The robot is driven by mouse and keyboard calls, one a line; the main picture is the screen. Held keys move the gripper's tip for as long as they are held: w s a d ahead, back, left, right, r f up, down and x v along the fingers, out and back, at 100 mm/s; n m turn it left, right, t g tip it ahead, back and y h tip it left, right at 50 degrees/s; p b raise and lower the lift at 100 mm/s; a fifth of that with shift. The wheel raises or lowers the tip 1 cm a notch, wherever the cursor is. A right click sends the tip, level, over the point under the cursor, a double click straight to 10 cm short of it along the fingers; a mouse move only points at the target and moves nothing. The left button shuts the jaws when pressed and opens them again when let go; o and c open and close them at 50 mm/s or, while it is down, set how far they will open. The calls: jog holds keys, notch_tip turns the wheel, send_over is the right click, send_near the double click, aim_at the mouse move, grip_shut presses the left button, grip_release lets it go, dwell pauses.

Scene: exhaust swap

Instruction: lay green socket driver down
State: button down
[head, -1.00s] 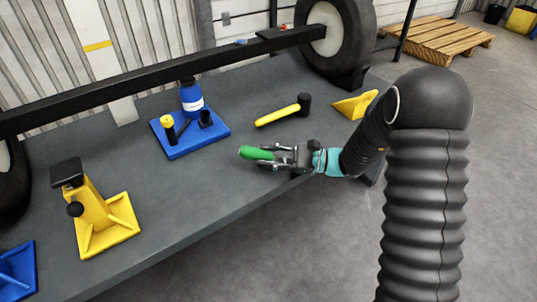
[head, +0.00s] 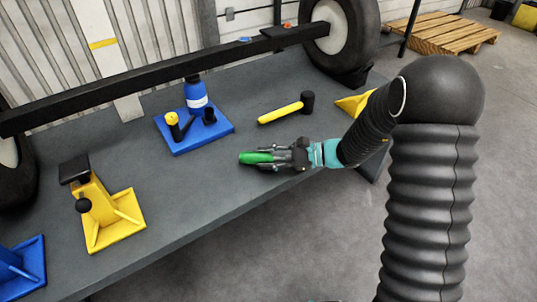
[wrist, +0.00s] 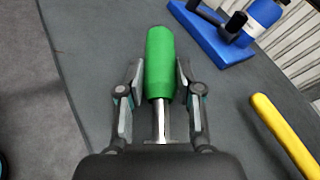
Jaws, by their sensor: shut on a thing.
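The green socket driver (head: 256,158) is held by its green handle and metal shank, with the handle pointing left in the head view. In the wrist view its green handle (wrist: 160,55) points away from me and the shank runs back toward my palm. My gripper (wrist: 160,82) is shut on it, one finger on each side near the handle's lower end. In the head view my gripper (head: 276,157) is over the front part of the grey table (head: 190,215). I cannot tell whether the driver touches the tabletop.
A yellow-handled mallet (head: 281,113) lies behind the driver. A yellow stand (head: 108,212) is at the left, a yellow wedge (head: 352,104) at the right. The table between tray and front edge is clear.

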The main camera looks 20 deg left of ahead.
jog(key=shift+a+f+h, duration=0.15)
jog(key=shift+f+h, duration=0.05)
jog(key=shift+h, duration=0.2)
jog(key=c, duration=0.7)
grip_release()
jog(key=v, duration=1.2)
jog(key=shift+s, duration=0.1)
jog(key=shift+f, duration=0.15)
